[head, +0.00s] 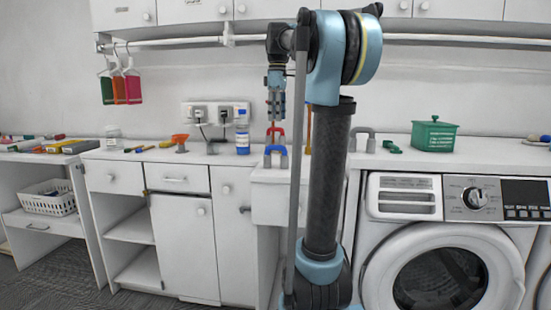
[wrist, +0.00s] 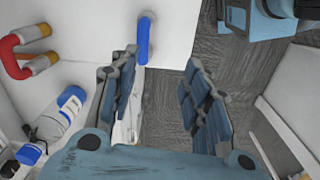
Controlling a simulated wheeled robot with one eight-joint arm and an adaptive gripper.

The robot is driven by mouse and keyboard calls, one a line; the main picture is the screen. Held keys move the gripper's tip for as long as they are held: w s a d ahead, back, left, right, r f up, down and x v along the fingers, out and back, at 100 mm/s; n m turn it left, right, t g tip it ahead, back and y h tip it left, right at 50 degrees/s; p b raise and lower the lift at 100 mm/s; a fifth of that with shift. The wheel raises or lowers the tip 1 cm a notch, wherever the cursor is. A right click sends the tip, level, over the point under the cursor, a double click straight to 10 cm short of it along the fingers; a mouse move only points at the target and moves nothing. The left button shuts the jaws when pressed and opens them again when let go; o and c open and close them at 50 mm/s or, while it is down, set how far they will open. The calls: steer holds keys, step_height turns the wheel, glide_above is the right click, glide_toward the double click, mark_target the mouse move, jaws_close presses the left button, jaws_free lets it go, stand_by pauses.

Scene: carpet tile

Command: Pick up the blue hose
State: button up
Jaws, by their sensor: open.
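The blue hose (head: 276,151) is a short, arched piece at the front edge of the white counter, left of my arm. In the wrist view the blue hose (wrist: 143,42) shows as a narrow blue bar at the counter's edge, just beyond the left finger. My gripper (head: 276,108) hangs pointing down above the counter, higher than the hose. In the wrist view my gripper (wrist: 160,68) has its two padded fingers wide apart, with nothing between them.
A red hose (head: 275,131) stands behind the blue one; it also shows in the wrist view (wrist: 14,50). A blue-capped bottle (head: 242,137) is to the left. A green box (head: 434,136) stands above the washing machine (head: 445,262). Carpet floor (wrist: 180,105) lies open beyond the counter edge.

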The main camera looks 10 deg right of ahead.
mark_target(275, 148)
steer(key=w+r+n, duration=0.2)
steer(key=w+r, duration=0.1)
steer(key=w, duration=0.1)
step_height(275, 148, down, 18)
steer(key=shift+s+r, duration=0.15)
steer(key=shift+r, duration=0.1)
stand_by(0.5)
jaws_close()
